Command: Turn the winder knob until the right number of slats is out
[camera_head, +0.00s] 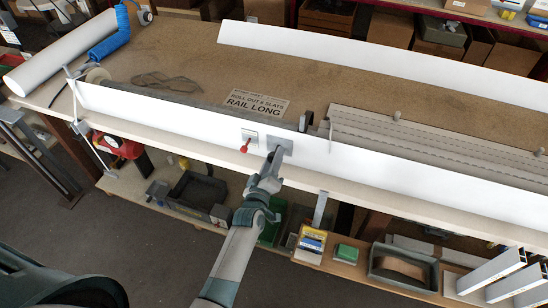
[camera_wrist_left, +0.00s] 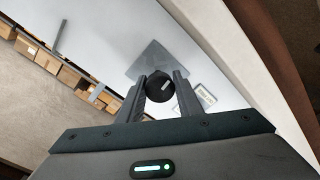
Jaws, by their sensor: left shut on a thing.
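The black winder knob (camera_wrist_left: 160,88) sits in front of a grey plate (camera_wrist_left: 150,59) on the long white front panel (camera_head: 180,116). My left gripper (camera_wrist_left: 161,92) is shut on the knob, one finger on each side. In the head view the gripper (camera_head: 274,158) reaches the grey plate (camera_head: 286,144) and hides the knob. Grey slats (camera_head: 440,150) lie side by side on the bench, right of the roller end. A sign (camera_head: 256,103) reads "ROLL OUT", a digit too small to be sure of, "SLATS, RAIL LONG". My right gripper is not in view.
A second white panel (camera_head: 390,62) runs along the back of the bench. Boxes and trays fill the shelf below. Brown bench top (camera_head: 180,50) is mostly clear behind the roller.

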